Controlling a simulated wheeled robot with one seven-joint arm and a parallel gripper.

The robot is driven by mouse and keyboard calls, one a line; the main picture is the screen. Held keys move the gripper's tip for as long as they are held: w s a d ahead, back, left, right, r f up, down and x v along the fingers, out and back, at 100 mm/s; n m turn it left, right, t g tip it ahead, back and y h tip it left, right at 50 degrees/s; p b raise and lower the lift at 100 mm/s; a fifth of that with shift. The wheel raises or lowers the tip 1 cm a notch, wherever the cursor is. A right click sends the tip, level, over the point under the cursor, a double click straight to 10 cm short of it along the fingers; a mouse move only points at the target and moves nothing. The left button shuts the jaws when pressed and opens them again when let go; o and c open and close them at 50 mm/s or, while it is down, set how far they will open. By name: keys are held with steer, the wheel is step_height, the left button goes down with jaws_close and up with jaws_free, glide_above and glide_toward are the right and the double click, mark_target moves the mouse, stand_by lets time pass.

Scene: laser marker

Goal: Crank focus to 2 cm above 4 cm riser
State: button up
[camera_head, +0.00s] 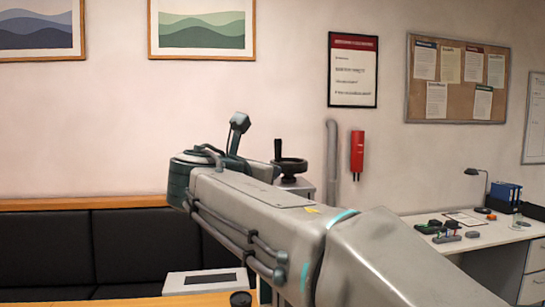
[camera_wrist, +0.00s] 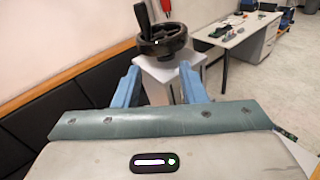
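A black handwheel crank (camera_wrist: 162,38) with an upright knob handle (camera_wrist: 141,15) sits on top of a light grey column (camera_wrist: 168,70) in the wrist view. In the head view the crank (camera_head: 290,165) shows just past the end of my arm, with its handle standing up. My gripper (camera_wrist: 158,82) is open, its two blue fingers apart at either side of the column's near face, below and in front of the wheel. I cannot tell whether the fingers touch anything. The riser and the focus height are not visible in these frames.
A dark padded bench (camera_head: 130,250) runs along the wall at left. A white desk (camera_head: 470,237) with small parts, a lamp and blue binders (camera_head: 505,195) stands at right. A grey-white box (camera_head: 210,281) sits on a wooden surface at the bottom. Open floor (camera_wrist: 245,90) shows at right.

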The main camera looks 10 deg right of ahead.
mark_target(276, 148)
steer(key=shift+n+t+h, duration=0.3)
steer(key=shift+n+t, duration=0.2)
steer(key=shift+n, duration=0.3)
steer(key=w+d+r+p, duration=0.1)
steer(key=w+d, duration=0.1)
steer(key=w, duration=0.2)
steer(key=w+d+r+p, duration=0.1)
steer(key=w+d, duration=0.1)
steer(key=w, duration=0.2)
steer(key=w+d+p, duration=0.1)
steer(key=w+d, duration=0.1)
steer(key=w, duration=0.2)
steer(key=shift+w+r, duration=0.1)
steer(key=shift+r, duration=0.3)
steer(key=shift+a, duration=0.1)
jaws_close()
